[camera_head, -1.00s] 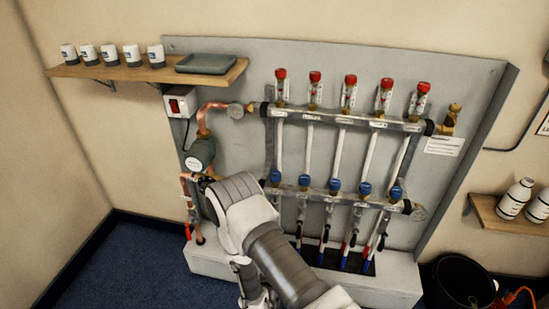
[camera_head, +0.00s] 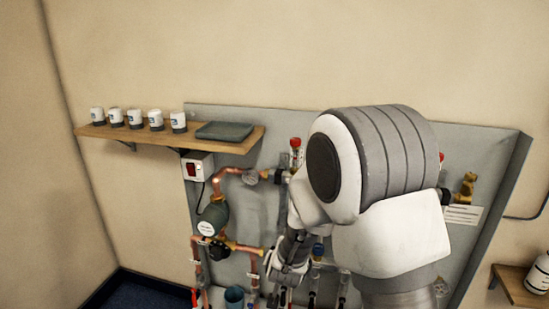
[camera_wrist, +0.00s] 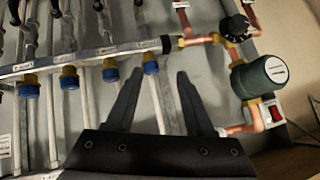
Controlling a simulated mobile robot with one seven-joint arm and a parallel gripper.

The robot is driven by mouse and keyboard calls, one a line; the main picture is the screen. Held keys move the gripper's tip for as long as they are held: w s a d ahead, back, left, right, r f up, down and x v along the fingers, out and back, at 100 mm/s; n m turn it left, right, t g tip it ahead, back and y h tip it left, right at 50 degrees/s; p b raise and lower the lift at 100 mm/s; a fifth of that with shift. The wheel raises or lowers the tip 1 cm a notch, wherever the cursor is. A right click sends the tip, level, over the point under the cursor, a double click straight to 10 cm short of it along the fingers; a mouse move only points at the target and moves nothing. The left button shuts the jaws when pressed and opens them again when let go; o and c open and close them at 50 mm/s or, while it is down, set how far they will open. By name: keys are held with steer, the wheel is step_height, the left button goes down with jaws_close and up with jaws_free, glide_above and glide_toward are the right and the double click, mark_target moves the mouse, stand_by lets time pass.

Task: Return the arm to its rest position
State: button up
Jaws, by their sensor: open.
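My arm (camera_head: 390,235) is bent up large in front of the manifold in the head view and hides much of its middle and right. My gripper (camera_wrist: 160,73) is open and empty in the wrist view, its two dark fingers apart. The manifold's lower bar (camera_wrist: 85,60) with blue caps lies behind the fingers. In the head view my wrist hangs before the board's lower middle, and the fingertips cannot be made out there. The green pump (camera_head: 213,217) and copper pipes are left of my wrist; the pump also shows at the right in the wrist view (camera_wrist: 260,77).
A wooden shelf (camera_head: 100,130) at upper left holds several white-and-grey pots and a grey tray (camera_head: 224,131). A red switch box (camera_head: 197,167) hangs below it. A small shelf (camera_head: 520,288) with a white bottle is at right.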

steer(key=s+d+r+n+g+y, duration=0.1)
steer(key=s+d+r, duration=0.1)
steer(key=s+r, duration=0.4)
steer(key=s+d+r+n+g+y, duration=0.1)
steer(key=s+d+r, duration=0.15)
steer(key=r, duration=0.65)
steer(key=s+d+r+n+g+h, duration=0.1)
steer(key=s+d+r, duration=0.25)
steer(key=s, duration=0.65)
steer(key=s+d+r+n+g+h, duration=0.1)
steer(key=s+d+r, duration=0.25)
steer(key=s, duration=0.65)
step_height(320, 180, up, 17)
steer(key=d+p, duration=0.1)
steer(key=p, duration=1.6)
steer(key=shift+s+p, duration=0.25)
steer(key=shift+p, duration=0.15)
